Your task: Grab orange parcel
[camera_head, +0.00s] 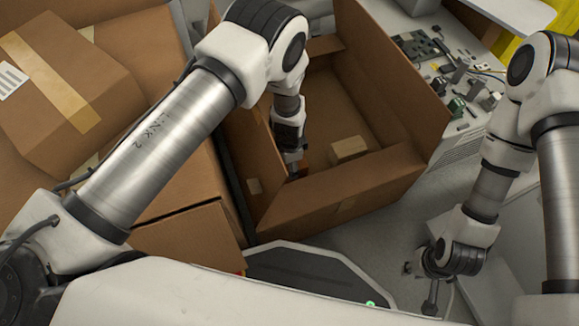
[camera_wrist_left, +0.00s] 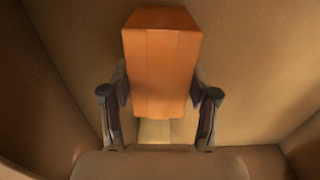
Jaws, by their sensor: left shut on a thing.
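The orange parcel (camera_wrist_left: 162,62) is a small box standing between the two fingers of my left gripper (camera_wrist_left: 160,105) in the left wrist view. The fingers are shut on its sides, and its upper part rises beyond them. In the head view my left gripper (camera_head: 293,168) is down inside a large open cardboard box (camera_head: 345,95). Only a sliver of the orange parcel (camera_head: 305,155) shows there beside the fingers; the rest is hidden. My right gripper (camera_head: 420,287) is outside the box at the lower right, its fingers apart and empty.
The box walls and flaps surround my left wrist closely. Closed cartons (camera_head: 65,90) are stacked at left. A table with electronic parts (camera_head: 455,75) stands at upper right.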

